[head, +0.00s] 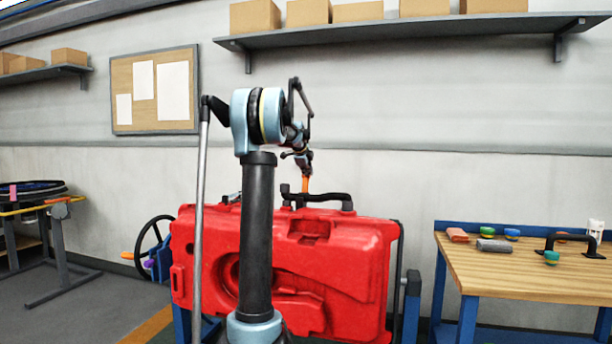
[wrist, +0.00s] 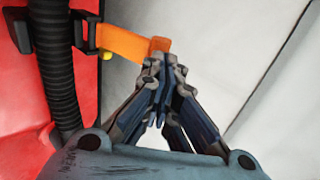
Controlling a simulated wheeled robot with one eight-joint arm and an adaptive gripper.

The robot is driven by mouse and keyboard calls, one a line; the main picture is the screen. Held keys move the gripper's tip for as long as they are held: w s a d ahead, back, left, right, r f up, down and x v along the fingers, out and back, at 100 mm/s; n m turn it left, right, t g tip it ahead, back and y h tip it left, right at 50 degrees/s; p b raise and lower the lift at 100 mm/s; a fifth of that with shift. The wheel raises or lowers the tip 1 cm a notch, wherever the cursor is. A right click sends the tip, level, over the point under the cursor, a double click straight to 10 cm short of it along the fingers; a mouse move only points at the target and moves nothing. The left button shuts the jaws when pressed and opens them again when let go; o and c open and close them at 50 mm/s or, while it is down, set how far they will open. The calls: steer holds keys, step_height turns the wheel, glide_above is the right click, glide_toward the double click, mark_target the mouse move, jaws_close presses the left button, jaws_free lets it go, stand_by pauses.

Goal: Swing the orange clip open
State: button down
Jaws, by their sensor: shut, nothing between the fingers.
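The orange clip (wrist: 124,42) shows in the wrist view as a flat strap. Its left end meets a black bracket (wrist: 84,33) on the red tank's side. In the head view the clip (head: 305,184) stands above the red tank (head: 345,250), just under my gripper (head: 302,168). My gripper (wrist: 160,68) also shows in the wrist view, with its fingers together and nothing between them. Its tips are at the clip's free right end and overlap it in the picture. I cannot tell whether they touch it.
A black hose (wrist: 55,70) runs beside the bracket. In the head view a black handle (head: 335,197) tops the tank. A wooden workbench (head: 500,272) with small items stands at the right. A wheel stand (head: 55,240) is at the left. The wall is close behind the tank.

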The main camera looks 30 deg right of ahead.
steer(key=shift+s+a, duration=0.15)
steer(key=shift+s+a+f, duration=0.25)
steer(key=shift+s+a, duration=0.2)
